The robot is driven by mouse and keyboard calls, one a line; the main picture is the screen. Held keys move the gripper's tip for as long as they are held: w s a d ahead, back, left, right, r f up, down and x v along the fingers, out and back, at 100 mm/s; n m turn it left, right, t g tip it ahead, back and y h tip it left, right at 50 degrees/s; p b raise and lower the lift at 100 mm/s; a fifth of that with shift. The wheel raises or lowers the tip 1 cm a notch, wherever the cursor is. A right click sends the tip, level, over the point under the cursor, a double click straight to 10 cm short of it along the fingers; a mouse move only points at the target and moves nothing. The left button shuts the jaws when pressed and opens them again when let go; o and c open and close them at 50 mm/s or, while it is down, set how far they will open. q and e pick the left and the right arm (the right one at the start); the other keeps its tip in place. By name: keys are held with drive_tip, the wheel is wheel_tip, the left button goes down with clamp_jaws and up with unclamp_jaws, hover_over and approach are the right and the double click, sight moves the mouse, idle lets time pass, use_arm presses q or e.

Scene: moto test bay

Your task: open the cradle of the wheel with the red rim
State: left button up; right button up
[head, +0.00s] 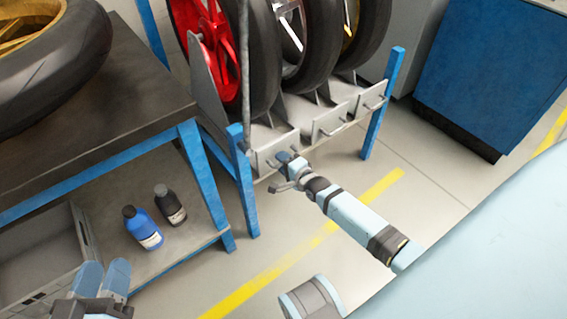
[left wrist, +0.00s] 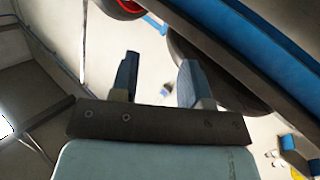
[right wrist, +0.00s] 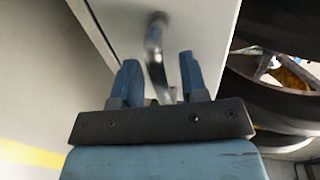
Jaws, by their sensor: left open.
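The wheel with the red rim (head: 212,45) stands leftmost in the rack, with a black tyre. Its cradle (head: 268,150) has a pale grey front plate below the wheel. My right gripper (head: 282,170) is at this plate. In the right wrist view, the plate's metal handle (right wrist: 154,45) reaches down between the fingers of my right gripper (right wrist: 160,80), which stand apart on either side of it. Whether they touch it cannot be told. My left gripper (head: 95,285) is open and empty at the lower left, also seen in the left wrist view (left wrist: 157,80).
Wheels with silver (head: 290,30) and gold (head: 350,25) rims stand to the right, above similar handled cradles. A blue rack post (head: 243,185) rises close left of my right gripper.

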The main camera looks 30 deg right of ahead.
drive_tip(key=shift+c, duration=0.5)
clamp_jaws()
use_arm(q)
drive_tip(key=shift+r, duration=0.1)
use_arm(e)
drive_tip(key=shift+s, duration=0.1)
drive_tip(key=shift+s+r+p, duration=0.1)
drive_tip(key=shift+s+p, duration=0.15)
drive_tip(key=shift+p, duration=0.1)
use_arm(q)
wheel_tip(320, 180, up, 8)
drive_tip(key=t+p, duration=0.3)
drive_tip(key=p, duration=0.2)
drive_tip(key=s+a+f+n+g+y+p, duration=0.1)
drive_tip(key=a+f+g+y+p, duration=0.3)
drive_tip(key=f, duration=0.6)
drive_tip(key=shift+s+a+f+g+p, duration=0.2)
drive_tip(key=shift+a+f+g+p, duration=0.2)
drive_tip(key=shift+p, duration=0.3)
use_arm(e)
drive_tip(key=f+v, duration=0.2)
drive_tip(key=v, duration=1.1)
drive_tip(key=s+f+v, duration=0.1)
drive_tip(key=f+v, duration=0.2)
drive_tip(key=v, duration=0.9)
drive_tip(key=shift+s+d, duration=0.25)
drive_tip(key=shift+s, duration=0.15)
drive_tip(key=shift+f, duration=0.1)
